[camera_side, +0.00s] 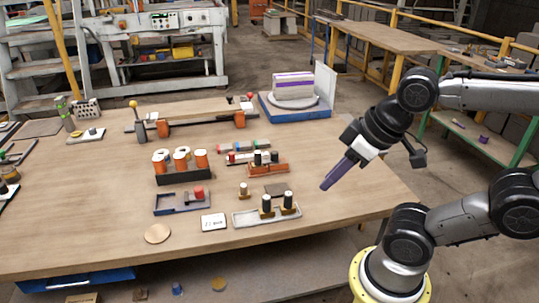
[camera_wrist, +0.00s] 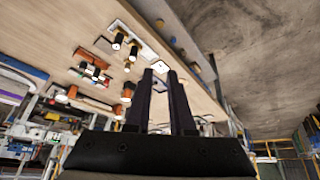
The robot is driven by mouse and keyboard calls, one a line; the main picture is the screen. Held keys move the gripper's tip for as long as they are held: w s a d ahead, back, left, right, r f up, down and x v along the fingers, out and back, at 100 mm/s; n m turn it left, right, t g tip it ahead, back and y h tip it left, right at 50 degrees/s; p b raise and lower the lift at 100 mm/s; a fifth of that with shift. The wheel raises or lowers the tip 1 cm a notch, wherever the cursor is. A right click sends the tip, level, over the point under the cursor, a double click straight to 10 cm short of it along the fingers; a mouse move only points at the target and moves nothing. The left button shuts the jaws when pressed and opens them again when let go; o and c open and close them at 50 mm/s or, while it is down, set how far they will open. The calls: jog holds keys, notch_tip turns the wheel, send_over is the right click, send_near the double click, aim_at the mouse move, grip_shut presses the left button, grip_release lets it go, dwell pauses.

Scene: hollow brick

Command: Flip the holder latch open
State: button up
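My gripper (camera_side: 340,172) hangs in the air right of the table's middle, tilted down and to the left, with purple fingers. In the wrist view my gripper (camera_wrist: 160,72) has its two dark fingers apart with a gap between them, empty. A long fixture with orange blocks (camera_side: 200,123) lies at the table's back, with a yellow-knobbed upright lever (camera_side: 133,108) at its left end and a red knob (camera_side: 250,96) near its right end. A pale block with purple bands (camera_side: 293,88) sits on a round plate over a blue base (camera_side: 312,110). I cannot tell which part is the holder latch.
A pale tray (camera_side: 255,219) with black-topped pegs, a blue-grey tray (camera_side: 170,205), a white card (camera_side: 213,222) and a round wooden disc (camera_side: 158,233) lie nearer. The table's right side (camera_side: 360,200) is bare.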

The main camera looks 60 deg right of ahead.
jog(key=shift+s+n, duration=0.15)
jog(key=shift+n, duration=0.25)
jog(key=shift+c, duration=1.2)
jog(key=r+n, duration=0.1)
jog(key=w+r, duration=0.1)
jog(key=d+r+n, duration=0.1)
jog(key=r, duration=0.1)
jog(key=shift+w+n, duration=0.3)
grip_shut()
jog(key=w+d+r+n+g+h, duration=0.1)
jog(key=w+d+r+n, duration=0.25)
jog(key=w, duration=0.25)
jog(key=w+d+r+n+g+h, duration=0.1)
jog(key=w+d+r+n, duration=0.1)
jog(key=w+r, duration=0.3)
jog(key=w+d+f+n+g+h, duration=0.1)
jog(key=w+d+f, duration=0.1)
jog(key=w+d, duration=0.35)
jog(key=w+d+f+n+g+h, duration=0.1)
jog(key=w+d+f, duration=0.15)
jog(key=w, duration=0.65)
jog(key=w+d+f+g, duration=0.2)
jog(key=w+d+f, duration=0.1)
jog(key=f, duration=0.6)
jog(key=w+d+f+g, duration=0.2)
jog(key=w+d+f, duration=0.2)
jog(key=f, duration=0.5)
jog(key=shift+d+f, duration=0.35)
jog(key=shift+d, duration=0.45)
